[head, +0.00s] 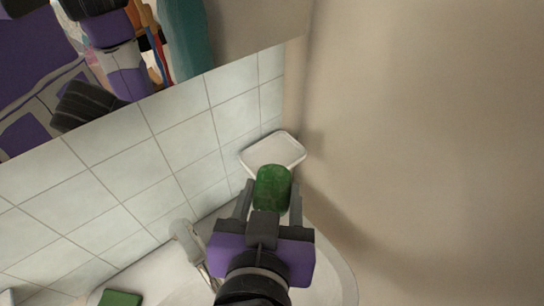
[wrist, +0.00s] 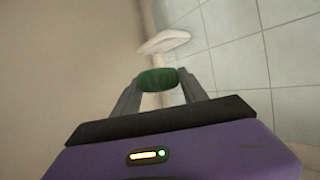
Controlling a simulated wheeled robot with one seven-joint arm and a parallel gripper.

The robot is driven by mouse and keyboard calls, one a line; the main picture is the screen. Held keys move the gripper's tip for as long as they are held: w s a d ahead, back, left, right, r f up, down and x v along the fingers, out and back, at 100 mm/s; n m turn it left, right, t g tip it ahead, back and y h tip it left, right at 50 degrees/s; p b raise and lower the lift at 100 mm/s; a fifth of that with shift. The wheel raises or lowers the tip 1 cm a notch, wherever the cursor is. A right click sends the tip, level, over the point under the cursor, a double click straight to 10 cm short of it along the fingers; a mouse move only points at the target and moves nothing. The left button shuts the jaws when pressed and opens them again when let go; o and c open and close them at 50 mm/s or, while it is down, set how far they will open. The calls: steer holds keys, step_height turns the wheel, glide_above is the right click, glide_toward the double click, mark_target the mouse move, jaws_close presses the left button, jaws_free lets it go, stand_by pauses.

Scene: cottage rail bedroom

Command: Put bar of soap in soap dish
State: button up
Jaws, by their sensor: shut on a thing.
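A green bar of soap (head: 272,188) is held between the fingers of my gripper (head: 269,200). In the wrist view the soap (wrist: 158,80) sits between the two fingertips of my gripper (wrist: 158,84). The soap dish (head: 273,151) is a white, shallow, rounded tray at the wall corner. It looks empty where it shows. In the head view the soap overlaps the dish's near edge; I cannot tell the height between them. In the wrist view the dish (wrist: 164,42) appears beyond the soap, with a gap between them.
A white sink (head: 345,275) with a grey faucet (head: 188,245) lies below my gripper. A second green object (head: 120,298) rests at the sink's left. White tiles (head: 150,165) and a mirror (head: 235,35) are at left; a bare beige wall (head: 430,140) is close on the right.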

steer(key=p, duration=0.2)
glide_above(272, 162)
steer(key=shift+s+r, duration=0.1)
step_height(272, 162, down, 3)
steer(key=shift+s+r, duration=0.1)
steer(key=shift+r, duration=0.1)
step_height(272, 162, down, 3)
steer(key=shift+f, duration=0.2)
steer(key=shift+w+f+p, duration=0.2)
steer(key=shift+f+p, duration=0.25)
steer(key=shift+f, duration=0.15)
steer(key=shift+f, duration=0.15)
steer(key=o, duration=1.2)
steer(key=shift+c, duration=0.2)
